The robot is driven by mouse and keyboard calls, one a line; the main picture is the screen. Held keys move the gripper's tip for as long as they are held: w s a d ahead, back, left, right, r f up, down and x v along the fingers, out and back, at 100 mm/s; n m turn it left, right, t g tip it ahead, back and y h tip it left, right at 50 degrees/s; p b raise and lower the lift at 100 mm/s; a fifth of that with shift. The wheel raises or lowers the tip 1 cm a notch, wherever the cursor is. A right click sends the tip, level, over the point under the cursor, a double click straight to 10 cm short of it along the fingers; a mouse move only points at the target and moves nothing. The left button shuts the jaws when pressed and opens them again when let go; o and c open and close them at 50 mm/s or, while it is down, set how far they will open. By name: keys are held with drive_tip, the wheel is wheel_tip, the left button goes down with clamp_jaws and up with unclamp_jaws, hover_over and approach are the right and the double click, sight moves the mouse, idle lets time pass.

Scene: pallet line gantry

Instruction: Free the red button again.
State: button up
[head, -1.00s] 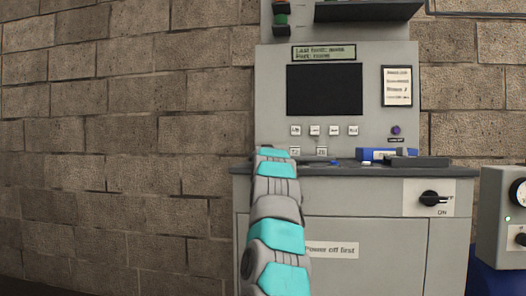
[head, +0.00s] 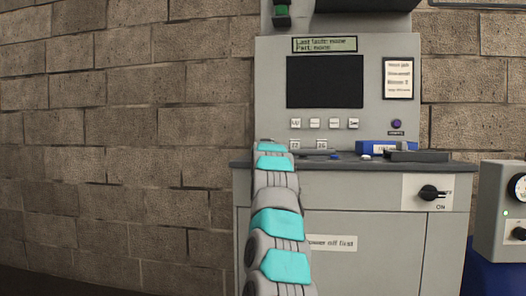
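No red button can be made out in view. A small purple round button (head: 396,124) sits at the right of the grey console (head: 270,95), with a dark label under it. My arm reaches forward from the bottom of the picture to the console's counter. My gripper at its far end is hidden by the arm, so its fingers do not show. A blue box (head: 374,147) and a dark flat object (head: 417,156) lie on the counter below the purple button. A small blue piece (head: 318,153) lies beside my arm's end.
A black screen (head: 325,82) has a row of white keys (head: 325,124) under it. A rotary switch (head: 431,193) marked ON is on the cabinet front. A grey box with a dial (head: 501,211) stands at the right. A brick wall is behind.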

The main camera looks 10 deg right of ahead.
clamp_jaws()
drive_tip(key=shift+r, duration=0.1)
idle(0.4)
drive_tip(key=shift+r+p, duration=0.4)
drive_tip(key=shift+r, duration=0.2)
drive_tip(key=shift+o, duration=1.9)
unclamp_jaws()
drive_tip(key=shift+r, duration=0.1)
drive_tip(key=shift+o, duration=1.3)
